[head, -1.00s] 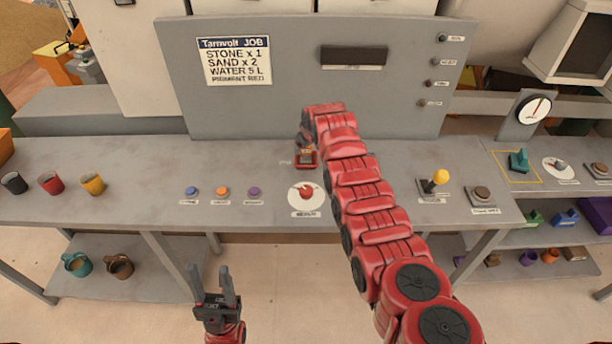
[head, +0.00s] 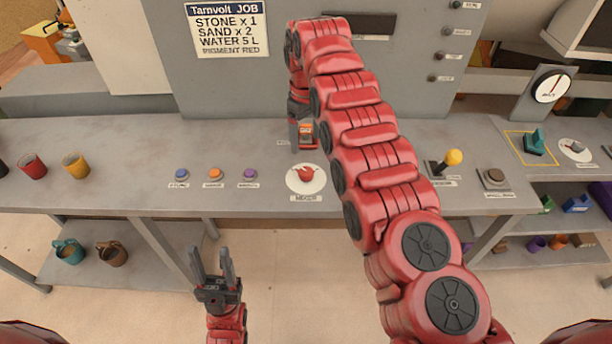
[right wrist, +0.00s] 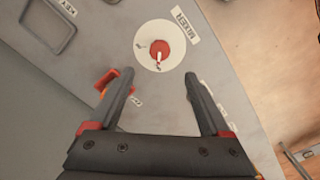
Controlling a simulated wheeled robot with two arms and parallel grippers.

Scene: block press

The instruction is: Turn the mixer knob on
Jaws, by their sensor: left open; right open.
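The mixer knob (head: 306,174) is red and sits on a round white dial on the grey bench, with a MIXER label in front. In the right wrist view the knob (right wrist: 160,48) lies just beyond the fingertips, and a white pointer mark on it faces toward the gripper. My right gripper (right wrist: 159,77) is open and empty, its fingers apart and not touching the knob. In the head view it hangs behind the dial, partly hidden by my arm. My left gripper (head: 210,252) is open and empty in front of the bench, well away from the knob.
An orange-red switch (head: 307,135) stands behind the dial, close beside one right finger. Blue (head: 182,174), orange (head: 215,174) and purple (head: 249,174) buttons are left of the dial. A yellow-topped lever (head: 453,158) and a brown button (head: 493,177) are to the right.

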